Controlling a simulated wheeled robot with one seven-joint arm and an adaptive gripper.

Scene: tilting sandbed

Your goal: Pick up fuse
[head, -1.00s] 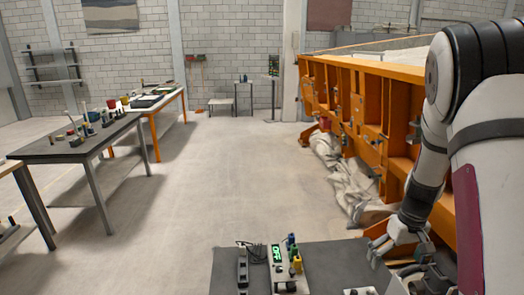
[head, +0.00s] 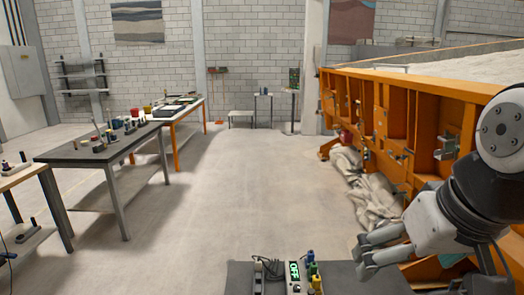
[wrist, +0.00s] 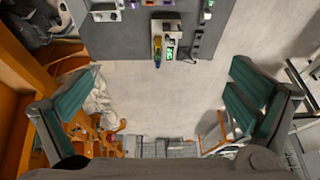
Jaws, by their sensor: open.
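No item can be told for certain as the fuse. On the dark near table (head: 345,278) stands a small device with a green-lit display (head: 294,271), with small blue, green and yellow parts (head: 313,270) beside it. In the wrist view the device (wrist: 170,46) and a yellow piece (wrist: 157,48) show near the table's edge, at the top of the picture. My gripper (head: 362,256) is open and empty, above the right side of the table in the head view. Its fingers (wrist: 160,95) are spread wide in the wrist view, with only floor between them.
A black power strip (head: 258,276) lies left of the device. The orange sandbed frame (head: 400,130) rises at right, with crumpled cloth (head: 365,190) at its foot. Work tables (head: 105,150) line the left. The floor (head: 240,190) between is clear.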

